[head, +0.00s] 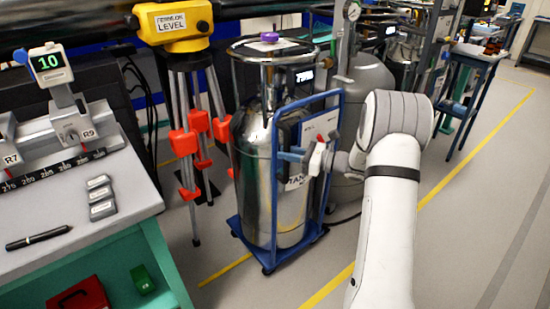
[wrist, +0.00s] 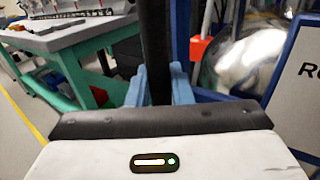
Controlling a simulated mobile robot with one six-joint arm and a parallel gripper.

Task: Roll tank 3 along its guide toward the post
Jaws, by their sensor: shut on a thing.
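A shiny silver tank (head: 258,190) stands upright on a blue wheeled cart (head: 336,150). Its label begins with "TAN"; the number is hidden behind my gripper. My gripper (head: 290,156) is at the tank's right front side, by the cart's frame. In the wrist view, the blue fingers of my gripper (wrist: 160,88) are shut on an upright dark bar (wrist: 156,45). The tank (wrist: 238,60) shows blurred to the right of the bar. I cannot make out which thing is the guide or the post.
A yellow level (head: 176,22) on a tripod with red clamps stands just left of the tank. A grey-topped bench (head: 135,190) is at the left. Another grey tank (head: 368,85) stands close behind. Open floor with a yellow line (head: 335,283) lies in front and right.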

